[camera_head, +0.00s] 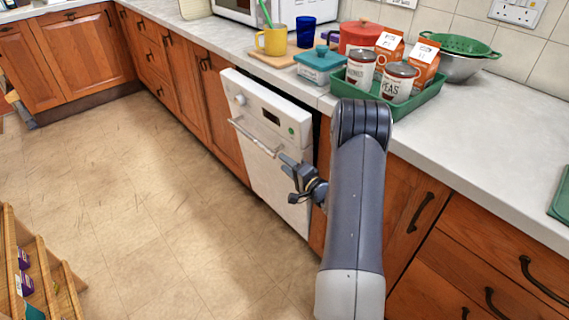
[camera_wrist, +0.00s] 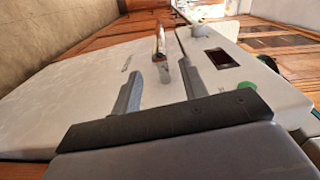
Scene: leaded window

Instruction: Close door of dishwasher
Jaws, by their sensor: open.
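The white dishwasher door (camera_head: 262,140) stands slightly ajar under the counter, with a dark gap along its top and right side. Its bar handle (camera_head: 254,138) runs across the upper front, below a small dark display (camera_head: 271,117). My gripper (camera_head: 291,178) is open in front of the door, near the handle's right end. In the wrist view the door (camera_wrist: 85,85) fills much of the picture, and the handle (camera_wrist: 160,42) lies just beyond and between the spread fingers (camera_wrist: 160,70). I cannot tell whether a finger touches the door or handle. The door's lower part is partly hidden.
A green tray (camera_head: 402,108) with tins and cartons sits on the counter above, near my arm. Wooden cabinets (camera_head: 410,205) flank the dishwasher. A wooden shelf unit (camera_head: 42,272) stands at lower left. The floor (camera_head: 150,200) before the door is clear.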

